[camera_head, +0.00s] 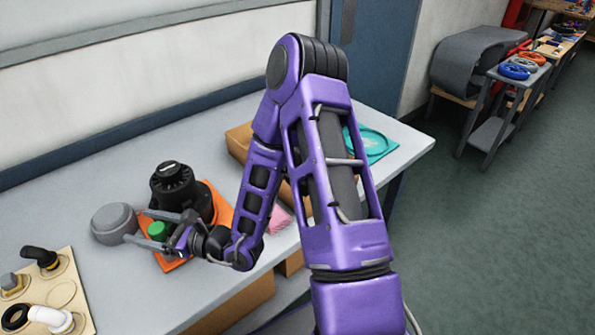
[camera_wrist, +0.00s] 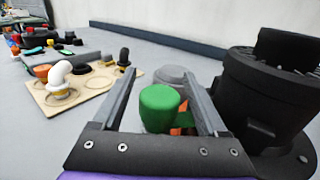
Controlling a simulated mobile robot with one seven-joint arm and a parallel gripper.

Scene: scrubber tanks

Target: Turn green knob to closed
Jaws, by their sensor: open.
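The green knob (camera_head: 158,231) stands upright near the front of an orange base plate (camera_head: 220,211), beside a black scrubber tank unit (camera_head: 178,193). In the wrist view the green knob (camera_wrist: 160,106) lies between my two fingers, with a gap visible on each side. My gripper (camera_head: 140,225) is open and reaches in from the right, its fingers on either side of the knob. The wrist view also shows my gripper (camera_wrist: 158,95) spread around it. The black unit (camera_wrist: 268,95) rises close to the right finger. Any mark showing the knob's turn position cannot be made out.
A grey round lidded piece (camera_head: 114,223) sits just left of my fingertips. A beige board (camera_head: 50,292) with pipe fittings lies at the front left. A cardboard box (camera_head: 240,140) and a teal tray (camera_head: 372,145) stand behind my arm. Bare grey tabletop lies between the board and the plate.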

